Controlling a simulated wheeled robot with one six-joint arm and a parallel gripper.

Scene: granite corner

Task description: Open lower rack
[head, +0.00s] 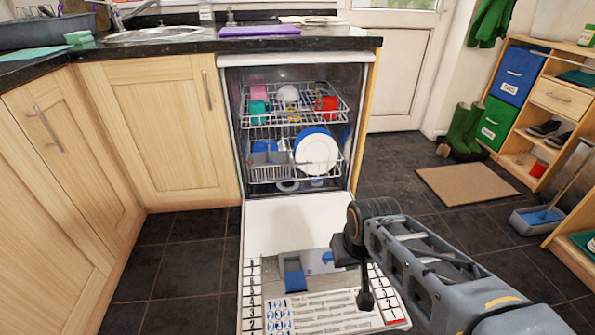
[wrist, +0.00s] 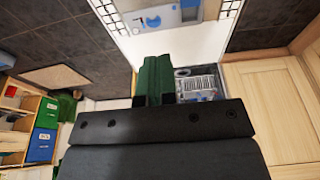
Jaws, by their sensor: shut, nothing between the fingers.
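The dishwasher stands open with its door (head: 285,225) folded down flat. The lower rack (head: 262,174) sits inside the tub, holding a white plate (head: 316,152), a blue-rimmed dish behind it and a grey basket. The rack also shows small in the wrist view (wrist: 198,84), partly hidden behind my gripper. My gripper (head: 366,298) hangs over the outer part of the door, in front of the rack and apart from it. In the wrist view its green-padded fingers (wrist: 153,62) are shut with nothing between them.
The upper rack (head: 285,108) holds cups, including a red mug (head: 326,104). Wooden cabinets (head: 155,125) stand to the left. Dark floor lies to the right, with a mat (head: 467,184), green boots (head: 463,130) and a shelf unit (head: 545,105) farther off.

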